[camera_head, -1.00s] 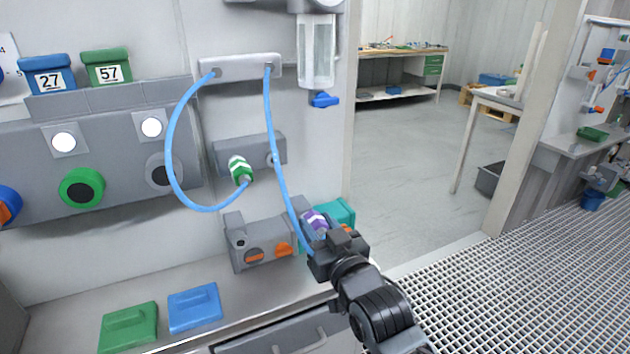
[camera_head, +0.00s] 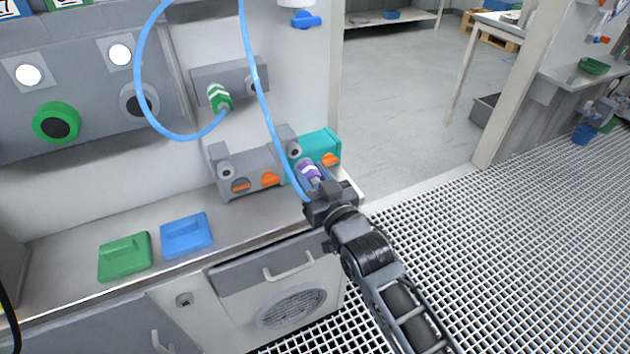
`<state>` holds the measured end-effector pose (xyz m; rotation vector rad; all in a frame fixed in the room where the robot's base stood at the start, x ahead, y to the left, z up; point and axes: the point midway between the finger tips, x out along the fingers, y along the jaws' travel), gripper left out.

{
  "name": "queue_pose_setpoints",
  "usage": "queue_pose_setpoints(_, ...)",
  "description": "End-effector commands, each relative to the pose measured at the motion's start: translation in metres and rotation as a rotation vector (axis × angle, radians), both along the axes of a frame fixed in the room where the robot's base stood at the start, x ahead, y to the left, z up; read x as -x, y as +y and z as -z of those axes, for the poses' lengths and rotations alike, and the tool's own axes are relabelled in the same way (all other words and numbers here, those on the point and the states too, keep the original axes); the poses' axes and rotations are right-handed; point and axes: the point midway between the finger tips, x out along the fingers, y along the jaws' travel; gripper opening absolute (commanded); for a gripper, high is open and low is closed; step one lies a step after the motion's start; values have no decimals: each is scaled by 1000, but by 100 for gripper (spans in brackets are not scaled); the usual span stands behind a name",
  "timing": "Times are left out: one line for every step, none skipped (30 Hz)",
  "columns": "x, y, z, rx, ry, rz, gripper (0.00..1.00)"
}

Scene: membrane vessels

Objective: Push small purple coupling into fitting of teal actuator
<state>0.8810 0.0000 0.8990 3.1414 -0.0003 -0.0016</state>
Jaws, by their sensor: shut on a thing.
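The purple coupling (camera_head: 309,170) with white marks is in my gripper (camera_head: 322,190), at the lower end of a blue hose (camera_head: 262,95). My gripper is shut on it, and the fingers hide its lower part. The teal actuator (camera_head: 319,146) stands on the bench just behind, with an orange knob (camera_head: 330,159). Its grey round fitting (camera_head: 295,152) shows on its left side. The coupling appears close in front of the fitting, a little below and right of it. I cannot tell if they touch.
A grey actuator with orange knobs (camera_head: 240,183) stands left of the teal one. A green coupling (camera_head: 219,97) with the hose's other end sits on the wall block above. Green (camera_head: 125,257) and blue (camera_head: 187,235) lidded blocks lie on the bench. The bench edge is below.

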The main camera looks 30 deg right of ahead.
Motion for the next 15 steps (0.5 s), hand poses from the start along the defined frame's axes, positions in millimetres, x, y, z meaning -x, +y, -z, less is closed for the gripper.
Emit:
queue_pose_setpoints(-6, 0, 0, 0, -3, -1, 0)
queue_pose_setpoints(-8, 1, 0, 0, -2, -1, 0)
queue_pose_setpoints(-12, 1, 0, 0, -2, -1, 0)
queue_pose_setpoints(-15, 1, 0, 0, -2, -1, 0)
queue_pose_setpoints(-17, 1, 1, -1, -2, -1, 0)
queue_pose_setpoints(-21, 0, 1, -1, -2, -1, 0)
queue_pose_setpoints(-23, 0, 1, -1, -2, 0, 0)
queue_pose_setpoints(-26, 0, 1, -1, -2, 0, 0)
queue_pose_setpoints(-29, 0, 0, -1, -3, 0, 0)
queue_pose_setpoints(-31, 0, 0, 0, -3, 0, 0)
queue_pose_setpoints(-32, 0, 0, 0, -2, 0, 0)
queue_pose_setpoints(-35, 0, 1, 0, -2, 0, 0)
queue_pose_setpoints(-36, 0, 0, 0, -1, 0, 0)
queue_pose_setpoints(-37, 0, 0, 0, -1, 0, 0)
queue_pose_setpoints(-39, 0, 0, 0, -2, 0, 0)
